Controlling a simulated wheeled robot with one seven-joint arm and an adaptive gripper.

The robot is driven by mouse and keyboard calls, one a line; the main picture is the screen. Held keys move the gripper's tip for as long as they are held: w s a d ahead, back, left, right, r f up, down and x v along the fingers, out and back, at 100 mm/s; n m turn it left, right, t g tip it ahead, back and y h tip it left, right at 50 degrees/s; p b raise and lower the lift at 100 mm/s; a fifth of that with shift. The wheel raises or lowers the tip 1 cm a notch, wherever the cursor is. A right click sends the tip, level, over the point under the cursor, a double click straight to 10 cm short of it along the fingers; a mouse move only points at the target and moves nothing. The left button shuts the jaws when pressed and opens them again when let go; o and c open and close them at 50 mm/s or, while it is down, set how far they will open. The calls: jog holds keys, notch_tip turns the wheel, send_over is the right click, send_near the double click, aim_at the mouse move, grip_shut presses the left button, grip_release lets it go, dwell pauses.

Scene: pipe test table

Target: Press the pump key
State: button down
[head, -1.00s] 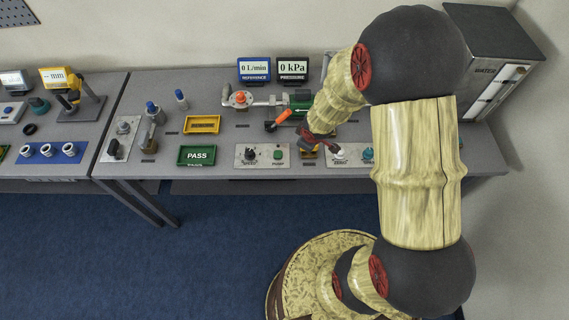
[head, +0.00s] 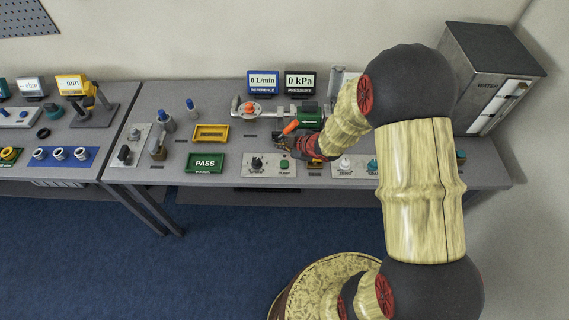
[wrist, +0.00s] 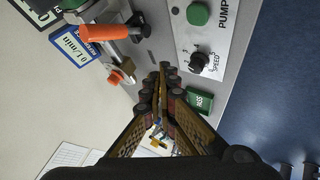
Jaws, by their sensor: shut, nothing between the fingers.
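The pump key is a round green button (head: 284,164) at the right of a pale panel (head: 268,171), with the black speed knob (head: 257,162) to its left. In the wrist view the green key (wrist: 198,13) is at the top, beside the label PUMP, and the speed knob (wrist: 199,61) is below it. My gripper (head: 283,144) is just behind the panel in the head view. In the wrist view its fingertips (wrist: 166,71) are together and empty, beside the panel near the speed knob and apart from the green key.
An orange-handled lever (head: 291,127) on the pipe rig is close behind my gripper. A green PASS tray (head: 205,171) and a yellow tray (head: 210,143) are to the left. Another panel (head: 354,173) is to the right. Blue floor lies in front of the table.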

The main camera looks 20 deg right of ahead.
aim_at(283, 165)
jog(key=shift+f+b, duration=3.8)
jog(key=shift+f, duration=0.6)
jog(key=shift+f, duration=0.4)
jog(key=shift+f+b, duration=0.4)
jog(key=shift+b, duration=0.2)
jog(key=shift+r, duration=0.1)
jog(key=shift+r+p, duration=0.75)
notch_tip(283, 165, up, 5)
jog(key=p, duration=0.4)
jog(key=shift+p, duration=0.3)
